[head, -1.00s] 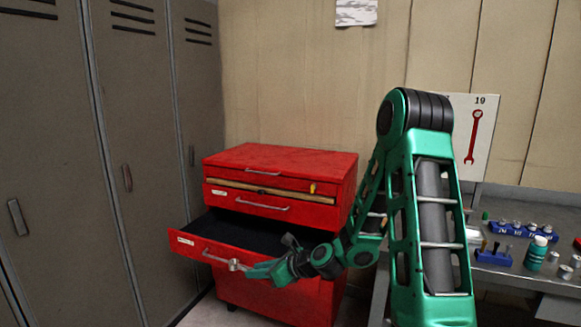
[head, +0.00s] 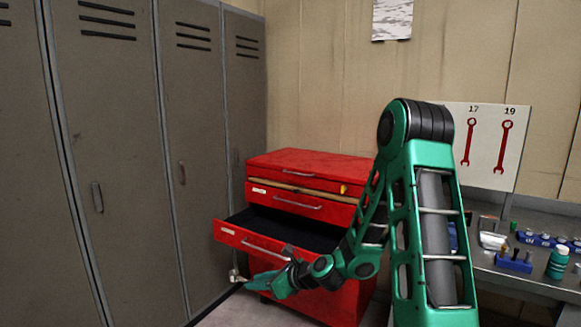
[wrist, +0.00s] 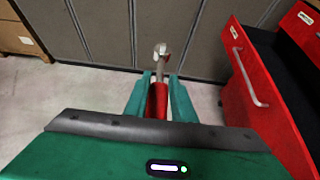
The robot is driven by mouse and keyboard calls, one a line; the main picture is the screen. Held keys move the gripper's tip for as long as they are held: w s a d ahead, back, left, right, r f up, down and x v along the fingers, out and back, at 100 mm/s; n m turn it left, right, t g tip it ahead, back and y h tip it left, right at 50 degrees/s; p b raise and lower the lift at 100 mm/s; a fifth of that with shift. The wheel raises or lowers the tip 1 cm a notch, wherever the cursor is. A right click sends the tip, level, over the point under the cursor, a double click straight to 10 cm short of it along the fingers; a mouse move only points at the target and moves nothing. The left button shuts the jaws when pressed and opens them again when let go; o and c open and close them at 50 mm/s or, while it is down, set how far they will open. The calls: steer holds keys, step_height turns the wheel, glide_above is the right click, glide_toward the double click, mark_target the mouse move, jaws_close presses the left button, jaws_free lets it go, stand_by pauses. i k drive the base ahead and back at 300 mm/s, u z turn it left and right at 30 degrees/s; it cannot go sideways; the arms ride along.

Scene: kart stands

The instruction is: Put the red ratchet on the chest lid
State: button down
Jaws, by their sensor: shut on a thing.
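My gripper (wrist: 159,92) is shut on the red ratchet (wrist: 158,98). In the wrist view its red handle lies between the two green fingers and its metal head (wrist: 160,50) points away from me. In the head view my gripper (head: 256,281) is low at the left front of the red tool chest, and the ratchet's metal head (head: 235,275) shows beyond it; the handle is hidden. The chest lid (head: 325,163) is the flat red top, shut and bare, well above and behind my gripper.
An open drawer (head: 229,231) sticks out of the chest; its front also shows in the wrist view (wrist: 240,70), right of my gripper. Grey lockers (head: 113,150) stand at the left. A metal bench with a green bottle (head: 557,263) and a blue holder (head: 514,260) is at the right.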

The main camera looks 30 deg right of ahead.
mark_target(332, 167)
steer(key=u, duration=1.9)
steer(key=i, duration=0.95)
steer(key=z, duration=2.75)
steer(key=i, duration=0.65)
steer(key=z, duration=0.05)
